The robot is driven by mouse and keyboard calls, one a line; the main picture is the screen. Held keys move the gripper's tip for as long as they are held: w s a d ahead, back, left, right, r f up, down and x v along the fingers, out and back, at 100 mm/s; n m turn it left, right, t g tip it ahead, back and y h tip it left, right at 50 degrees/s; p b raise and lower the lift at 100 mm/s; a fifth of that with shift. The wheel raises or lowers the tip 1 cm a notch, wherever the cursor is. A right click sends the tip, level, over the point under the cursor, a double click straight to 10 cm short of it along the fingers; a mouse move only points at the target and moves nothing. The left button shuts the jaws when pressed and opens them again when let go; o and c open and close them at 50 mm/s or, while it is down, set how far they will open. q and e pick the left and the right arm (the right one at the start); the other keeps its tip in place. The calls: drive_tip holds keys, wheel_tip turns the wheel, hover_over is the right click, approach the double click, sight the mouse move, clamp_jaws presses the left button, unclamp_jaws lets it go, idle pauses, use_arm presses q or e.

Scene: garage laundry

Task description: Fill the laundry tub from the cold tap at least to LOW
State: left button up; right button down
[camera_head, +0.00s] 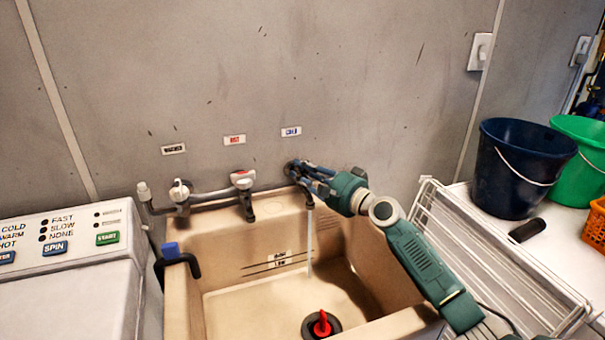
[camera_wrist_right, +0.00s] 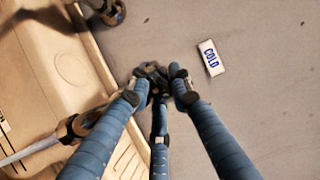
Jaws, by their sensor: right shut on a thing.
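The beige laundry tub (camera_head: 182,285) stands against the wall, with two dark level lines and small labels (camera_head: 280,257) on its back inner wall. A stream of water (camera_head: 310,245) falls from the cold tap's spout (camera_head: 308,200) into the tub; it also shows in the wrist view (camera_wrist_right: 30,154). A plug with a red handle (camera_head: 322,325) sits at the drain. I cannot tell how deep the water is. My right gripper (camera_head: 294,172) is shut on the cold tap's handle (camera_wrist_right: 152,78), below the COLD label (camera_wrist_right: 210,57). My left gripper is out of view.
Another tap with a white handle (camera_head: 242,178) is left of the cold tap, under the red label (camera_head: 234,140). A washer (camera_head: 65,285) stands at left. A white wire rack (camera_head: 490,265), navy bucket (camera_head: 510,175), green bucket (camera_head: 585,150) and orange basket (camera_head: 597,228) are at right.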

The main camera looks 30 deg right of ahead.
drive_tip(key=c, duration=1.5)
unclamp_jaws()
drive_tip(key=shift+c, duration=0.2)
drive_tip(key=s+d, duration=0.2)
drive_tip(key=s, duration=0.9)
drive_tip(key=shift+s+d, duration=0.2)
drive_tip(key=shift+s, duration=0.2)
